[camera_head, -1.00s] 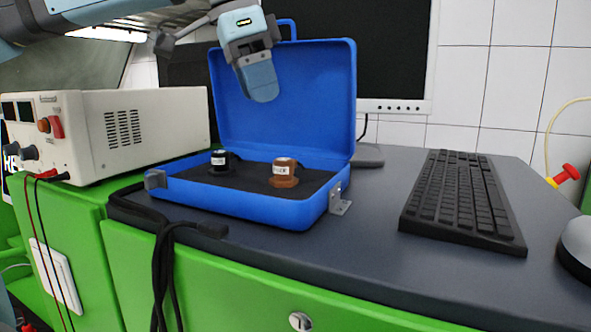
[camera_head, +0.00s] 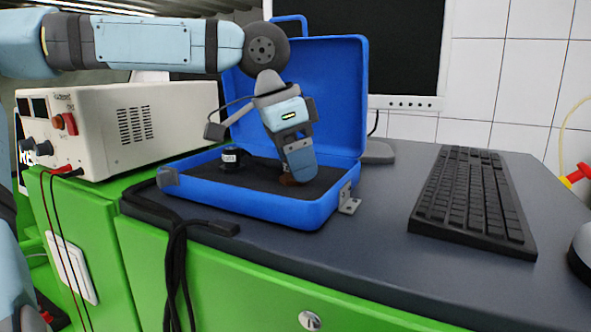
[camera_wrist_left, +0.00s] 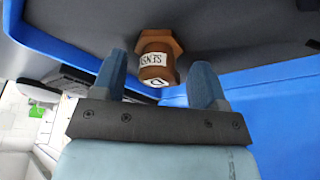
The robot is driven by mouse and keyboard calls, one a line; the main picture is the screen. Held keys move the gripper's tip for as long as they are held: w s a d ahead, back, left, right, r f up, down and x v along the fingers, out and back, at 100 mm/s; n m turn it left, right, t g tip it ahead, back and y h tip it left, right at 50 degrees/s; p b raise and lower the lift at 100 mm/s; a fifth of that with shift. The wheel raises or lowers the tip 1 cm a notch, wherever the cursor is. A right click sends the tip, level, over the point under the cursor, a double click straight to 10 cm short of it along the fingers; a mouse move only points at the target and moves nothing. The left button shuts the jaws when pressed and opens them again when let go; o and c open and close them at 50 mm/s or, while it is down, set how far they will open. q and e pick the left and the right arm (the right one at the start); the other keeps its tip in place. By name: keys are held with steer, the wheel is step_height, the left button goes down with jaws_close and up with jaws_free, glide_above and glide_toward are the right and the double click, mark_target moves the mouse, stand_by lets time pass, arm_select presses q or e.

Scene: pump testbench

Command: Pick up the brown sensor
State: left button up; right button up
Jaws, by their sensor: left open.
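The brown sensor (camera_wrist_left: 155,58) has a hexagonal base and a white label. It stands on the dark floor of the open blue case (camera_head: 262,207). In the head view only a bit of the brown sensor (camera_head: 289,181) shows, because my left gripper (camera_head: 302,178) is in front of it. In the left wrist view my left gripper (camera_wrist_left: 160,82) is open, with one blue finger on each side of the sensor's labelled end; contact cannot be told. A black sensor (camera_head: 232,158) with a white label stands in the case's left part. My right gripper is not in view.
The case's raised lid (camera_head: 335,100) stands behind my left gripper. A white power supply (camera_head: 150,122) is at the left. A black keyboard (camera_head: 475,200) lies at the right. Black cables (camera_head: 178,235) hang over the front edge. The desk between case and keyboard is clear.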

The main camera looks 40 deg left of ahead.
arm_select(q)
steer(key=shift+s+r, duration=0.1)
steer(key=shift+s, duration=0.05)
steer(key=c, duration=0.8)
steer(key=shift+r, duration=0.1)
